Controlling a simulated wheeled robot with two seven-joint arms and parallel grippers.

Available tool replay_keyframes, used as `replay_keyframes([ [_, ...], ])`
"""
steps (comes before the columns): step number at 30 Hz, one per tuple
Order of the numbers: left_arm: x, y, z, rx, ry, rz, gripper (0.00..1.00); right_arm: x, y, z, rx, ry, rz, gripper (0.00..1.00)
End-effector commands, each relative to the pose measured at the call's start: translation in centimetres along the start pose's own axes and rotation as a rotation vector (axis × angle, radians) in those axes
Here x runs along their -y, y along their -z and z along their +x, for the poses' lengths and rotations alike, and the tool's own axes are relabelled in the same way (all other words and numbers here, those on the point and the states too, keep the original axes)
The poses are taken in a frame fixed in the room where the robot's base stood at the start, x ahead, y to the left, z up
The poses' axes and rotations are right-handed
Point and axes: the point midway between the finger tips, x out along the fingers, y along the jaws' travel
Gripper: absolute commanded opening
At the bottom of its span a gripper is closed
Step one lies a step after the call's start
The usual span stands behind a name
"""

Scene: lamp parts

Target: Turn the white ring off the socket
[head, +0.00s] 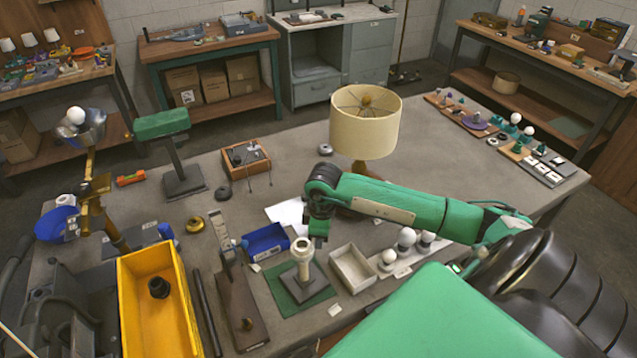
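A pale cream socket (303,272) stands upright on a dark base over a green mat (284,298) at the front middle of the table. Its round top carries a white ring (301,244) with a darker centre. My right gripper (318,240) points down just behind and to the right of the socket top, at the end of my green arm. Its fingers are small and dark, and I cannot tell whether they are apart or whether they touch the ring. My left gripper is not in view.
A blue bin (265,241) and a white tray (353,268) stand close on either side of the socket. White bulbs (406,238) stand right of the tray. A shaded lamp (365,120) stands behind my arm. A yellow bin (157,321) is at left.

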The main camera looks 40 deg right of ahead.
Motion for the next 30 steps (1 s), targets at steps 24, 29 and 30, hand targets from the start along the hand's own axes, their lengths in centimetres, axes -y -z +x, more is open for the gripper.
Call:
replay_keyframes([
  [24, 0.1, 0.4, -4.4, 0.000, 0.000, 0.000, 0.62, 0.7, -0.6, -0.2, 0.003, -0.003, 0.127, 0.14],
  [29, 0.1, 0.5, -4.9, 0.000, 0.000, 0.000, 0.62, 1.2, -0.5, -0.1, -0.003, -0.003, 0.190, 0.14],
  [30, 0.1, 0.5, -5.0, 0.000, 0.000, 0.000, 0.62, 1.2, -0.6, -0.1, -0.003, -0.004, 0.207, 0.14],
])
